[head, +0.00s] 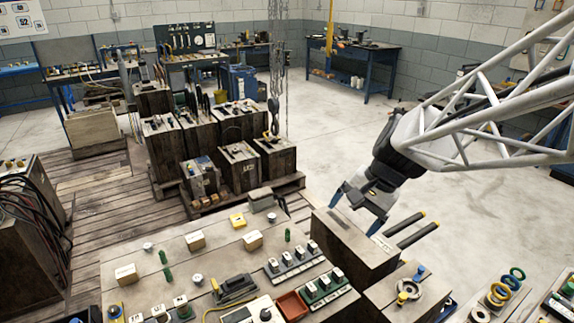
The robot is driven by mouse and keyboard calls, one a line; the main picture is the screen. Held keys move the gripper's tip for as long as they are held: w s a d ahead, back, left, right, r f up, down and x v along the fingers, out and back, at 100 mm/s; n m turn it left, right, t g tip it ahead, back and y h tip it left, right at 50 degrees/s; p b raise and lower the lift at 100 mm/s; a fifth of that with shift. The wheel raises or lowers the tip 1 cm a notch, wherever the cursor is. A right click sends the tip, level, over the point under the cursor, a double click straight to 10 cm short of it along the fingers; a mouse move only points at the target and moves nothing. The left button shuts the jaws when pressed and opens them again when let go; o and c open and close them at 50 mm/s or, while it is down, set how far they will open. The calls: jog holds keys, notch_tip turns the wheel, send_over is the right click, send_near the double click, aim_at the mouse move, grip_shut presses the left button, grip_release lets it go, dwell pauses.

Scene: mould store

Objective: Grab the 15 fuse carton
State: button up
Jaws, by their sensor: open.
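My gripper (356,212) is open and empty, with blue-tipped fingers. It hangs at the right, above or near a tall wooden block (345,238), apart from and right of the cartons.
Wooden blocks on a pallet (240,200) stand behind. Open floor lies to the right.

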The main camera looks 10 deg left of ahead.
jog(key=w+a+f+m+g+y, duration=0.2)
jog(key=w+a+f, duration=0.3)
jog(key=w+a, duration=0.5)
jog(key=m+g+y, duration=0.2)
jog(key=m+y, duration=0.1)
jog(key=m, duration=0.1)
send_near(199, 236)
jog(key=s+d+r, duration=0.2)
jog(key=d+r, duration=0.6)
jog(key=d, duration=0.2)
jog(key=a+f+m, duration=0.1)
jog(key=a+f, duration=0.2)
jog(key=a, duration=0.1)
jog(key=a+f+m+y, duration=0.1)
jog(key=a+f, duration=0.2)
jog(key=f, duration=0.1)
jog(key=a+f+m+y, duration=0.1)
jog(key=a+f, duration=0.2)
jog(key=a, duration=0.1)
jog(key=shift+w+a+f+g, duration=0.25)
jog(key=shift+w+a+g, duration=0.1)
jog(key=shift+g, duration=0.05)
jog(key=shift+a+f, duration=0.3)
jog(key=shift+f, duration=0.05)
jog(key=shift+x, duration=1.35)
jog(key=shift+x, duration=2.55)
